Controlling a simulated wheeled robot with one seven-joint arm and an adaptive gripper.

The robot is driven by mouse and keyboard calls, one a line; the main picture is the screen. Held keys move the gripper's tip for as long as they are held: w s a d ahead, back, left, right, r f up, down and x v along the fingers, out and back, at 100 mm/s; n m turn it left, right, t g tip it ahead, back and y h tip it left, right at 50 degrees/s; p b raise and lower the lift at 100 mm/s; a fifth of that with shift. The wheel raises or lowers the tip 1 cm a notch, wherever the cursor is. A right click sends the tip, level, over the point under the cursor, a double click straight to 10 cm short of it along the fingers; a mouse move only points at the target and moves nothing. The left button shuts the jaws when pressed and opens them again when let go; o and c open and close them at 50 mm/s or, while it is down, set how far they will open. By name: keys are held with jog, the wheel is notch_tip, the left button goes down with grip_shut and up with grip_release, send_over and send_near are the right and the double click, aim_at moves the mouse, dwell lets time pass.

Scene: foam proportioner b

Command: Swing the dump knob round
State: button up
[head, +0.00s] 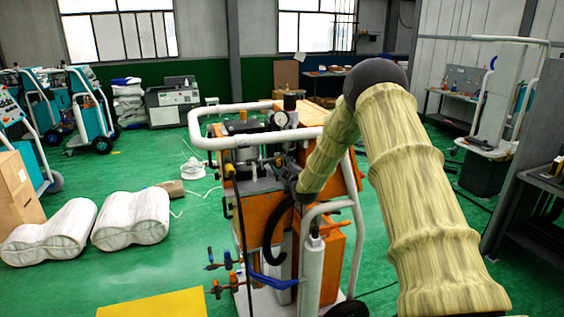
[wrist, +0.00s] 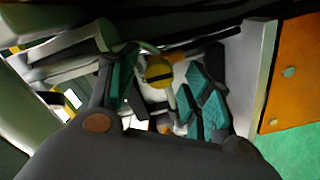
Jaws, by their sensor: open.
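The proportioner (head: 262,150) is an orange machine with a white tube frame, in the middle of the head view. My gripper (head: 284,168) is over its upper part, among the fittings. In the wrist view a round yellow knob with a dark bar across it (wrist: 159,71) lies ahead, between my open fingers (wrist: 160,88). It looks like the dump knob, but I cannot be sure. I cannot tell whether the fingers touch it. In the head view this knob is not clearly visible behind my gripper and arm.
The white tube frame (head: 215,142) rises around the machine's top. A black hose (head: 270,240) and small valves (head: 228,262) hang at its front. Green floor between is mostly free.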

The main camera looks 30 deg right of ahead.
jog(key=shift+w+d, duration=0.15)
jog(key=shift+w, duration=0.3)
jog(key=c, duration=1)
